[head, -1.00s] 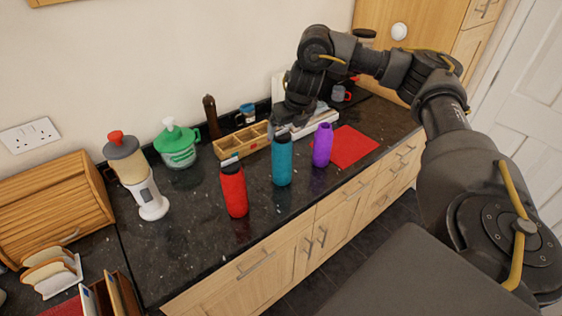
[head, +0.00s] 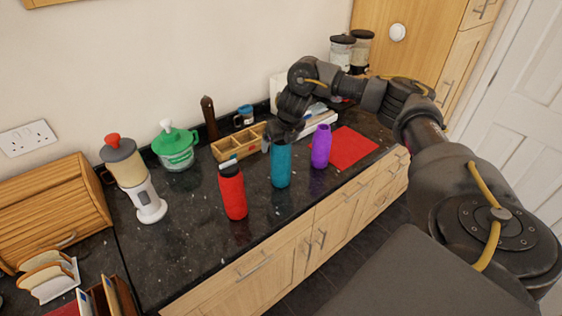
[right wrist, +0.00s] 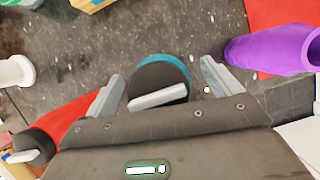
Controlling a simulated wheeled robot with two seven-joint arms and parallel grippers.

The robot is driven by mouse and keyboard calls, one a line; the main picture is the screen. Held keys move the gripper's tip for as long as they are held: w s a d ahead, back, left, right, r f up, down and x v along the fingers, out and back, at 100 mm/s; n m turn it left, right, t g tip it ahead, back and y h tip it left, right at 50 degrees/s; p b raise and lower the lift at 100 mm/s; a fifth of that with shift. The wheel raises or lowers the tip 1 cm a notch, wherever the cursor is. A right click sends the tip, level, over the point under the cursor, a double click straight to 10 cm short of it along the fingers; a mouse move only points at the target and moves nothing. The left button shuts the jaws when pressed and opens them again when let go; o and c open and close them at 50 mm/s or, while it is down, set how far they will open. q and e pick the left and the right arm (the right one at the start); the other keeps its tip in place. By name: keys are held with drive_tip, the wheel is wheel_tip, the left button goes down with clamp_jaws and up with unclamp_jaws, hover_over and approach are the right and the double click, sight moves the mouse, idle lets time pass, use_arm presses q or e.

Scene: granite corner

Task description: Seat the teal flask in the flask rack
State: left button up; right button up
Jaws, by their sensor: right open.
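The teal flask (head: 281,168) stands upright on the dark counter between a red flask and a purple one. My right gripper (head: 281,136) is over its top, pointing down. In the right wrist view the flask's dark cap and teal shoulder (right wrist: 172,65) lie between the open fingers of the right gripper (right wrist: 161,72), with gaps on both sides. I cannot clearly identify the flask rack; a pale wooden box with compartments (head: 226,152) and a long white object (head: 321,122) stand behind the flasks. My left gripper is not in view.
The red flask (head: 233,192) and the purple flask (head: 321,147) stand close on either side. A red mat (head: 350,148) lies at right. A white-based blender (head: 148,205) and a green-lidded container (head: 177,152) stand at left.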

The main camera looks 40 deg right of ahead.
drive_tip(key=shift+c, duration=0.2)
drive_tip(key=c, duration=1.7)
drive_tip(key=shift+o, duration=0.2)
drive_tip(key=shift+r, duration=0.15)
